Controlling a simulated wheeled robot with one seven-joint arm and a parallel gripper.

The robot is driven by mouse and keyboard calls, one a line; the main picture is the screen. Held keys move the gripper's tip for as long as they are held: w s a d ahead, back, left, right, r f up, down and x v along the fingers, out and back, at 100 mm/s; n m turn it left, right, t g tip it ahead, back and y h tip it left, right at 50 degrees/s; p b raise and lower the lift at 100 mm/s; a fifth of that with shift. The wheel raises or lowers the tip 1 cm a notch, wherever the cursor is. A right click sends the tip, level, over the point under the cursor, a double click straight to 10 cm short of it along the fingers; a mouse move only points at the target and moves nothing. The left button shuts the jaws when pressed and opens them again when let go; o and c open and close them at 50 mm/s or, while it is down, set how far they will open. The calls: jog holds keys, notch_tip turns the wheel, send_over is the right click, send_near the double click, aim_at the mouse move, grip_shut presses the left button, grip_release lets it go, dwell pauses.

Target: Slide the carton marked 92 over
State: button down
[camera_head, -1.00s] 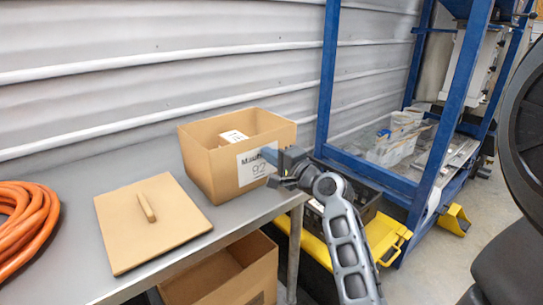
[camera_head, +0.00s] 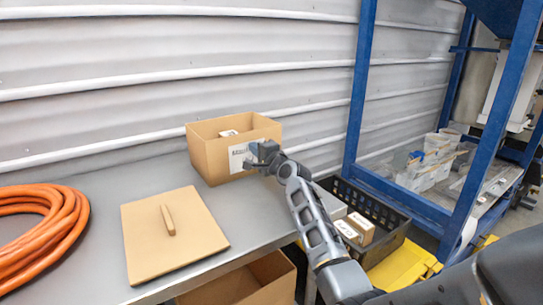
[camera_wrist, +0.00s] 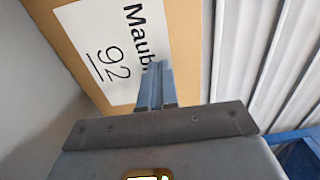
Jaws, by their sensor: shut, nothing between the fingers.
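The carton marked 92 (camera_head: 212,158) is an open-topped brown cardboard box standing upright at the back of the grey table, near its right end. Its white label, with "92" underlined, shows in the wrist view (camera_wrist: 112,50). Something whitish lies inside the carton. My gripper (camera_head: 258,155) is at the label side of the carton, at the right part of that face. In the wrist view the closed fingers (camera_wrist: 156,75) overlap the label and point at the face; they hold nothing. I cannot tell for sure whether the tips touch it.
A flat brown board with a wooden handle (camera_head: 170,220) lies in front of the carton. A coiled orange hose (camera_head: 60,225) lies at the left. A black crate (camera_head: 385,205) with small boxes stands beyond the table's right edge, near a blue frame (camera_head: 361,90). A corrugated wall is behind.

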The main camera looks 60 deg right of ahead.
jog(key=b+x, duration=0.5)
jog(key=x, duration=0.4)
jog(key=shift+a+f, duration=0.15)
jog(key=shift+f, duration=0.05)
jog(key=shift+w+d+r, duration=0.15)
jog(key=shift+w+d, duration=0.15)
jog(key=shift+w, duration=0.25)
jog(key=shift+s+a, duration=0.1)
